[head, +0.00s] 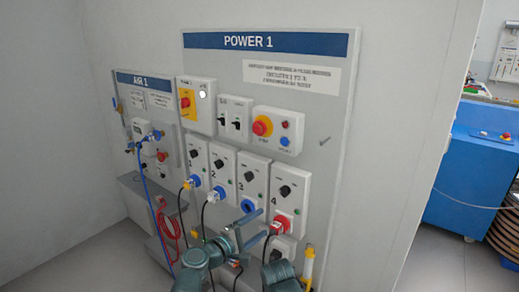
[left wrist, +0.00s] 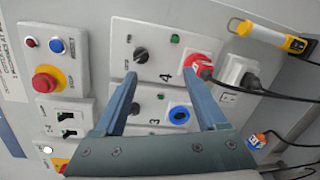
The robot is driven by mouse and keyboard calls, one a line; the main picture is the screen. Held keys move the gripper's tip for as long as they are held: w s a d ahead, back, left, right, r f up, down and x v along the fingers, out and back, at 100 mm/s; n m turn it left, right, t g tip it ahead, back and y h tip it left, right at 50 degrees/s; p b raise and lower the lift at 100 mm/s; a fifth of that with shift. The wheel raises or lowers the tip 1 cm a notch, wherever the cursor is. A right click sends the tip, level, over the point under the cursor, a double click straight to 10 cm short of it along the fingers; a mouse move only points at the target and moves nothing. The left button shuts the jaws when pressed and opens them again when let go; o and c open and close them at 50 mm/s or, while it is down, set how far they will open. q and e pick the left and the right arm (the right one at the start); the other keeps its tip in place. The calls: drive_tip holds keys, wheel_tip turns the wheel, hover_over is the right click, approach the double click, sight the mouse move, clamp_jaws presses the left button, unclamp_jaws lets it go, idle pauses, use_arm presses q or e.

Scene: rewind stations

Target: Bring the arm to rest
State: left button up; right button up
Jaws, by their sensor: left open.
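My left gripper (head: 265,222) is in front of the lower part of the POWER 1 panel (head: 325,110). Its two blue-grey fingers are apart with nothing between them. In the left wrist view the open fingers (left wrist: 160,74) point at the boxes of outlets 3 and 4. The red connector (head: 281,224) of outlet 4 has a plug in it and appears near one fingertip in the left wrist view (left wrist: 199,64). Whether they touch cannot be told. The blue socket (head: 248,205) of outlet 3 looks empty. My right gripper is not seen.
Plugs with dark cables sit at outlets 1 (head: 190,182) and 2 (head: 217,194). A yellow lamp (head: 308,265) hangs at the panel's lower right. The AIR 1 panel (head: 144,100) with blue and red hoses is at left. A blue cabinet (head: 470,180) stands far right.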

use_arm(q)
drive_tip(key=s+a+f+m+g+y, duration=0.25)
drive_tip(key=f+m+g, duration=0.2)
drive_tip(key=f, duration=0.25)
drive_tip(key=s+a+f+m+g+y, duration=0.1)
drive_tip(key=s+f+m+g+y, duration=0.15)
drive_tip(key=s+f+m, duration=0.35)
drive_tip(key=s+a+f+m+g+y, duration=0.1)
drive_tip(key=s+a+f+g+y, duration=0.15)
drive_tip(key=a, duration=0.35)
drive_tip(key=s+a+f+m+g+y, duration=0.2)
drive_tip(key=a+f+y, duration=0.15)
drive_tip(key=a, duration=0.25)
drive_tip(key=s+d+m+g+y, duration=0.1)
drive_tip(key=s+d+m, duration=0.2)
drive_tip(key=s+d, duration=0.3)
drive_tip(key=d+p, duration=0.1)
drive_tip(key=d, duration=0.3)
drive_tip(key=shift+s+d, duration=0.25)
drive_tip(key=shift+d, duration=0.05)
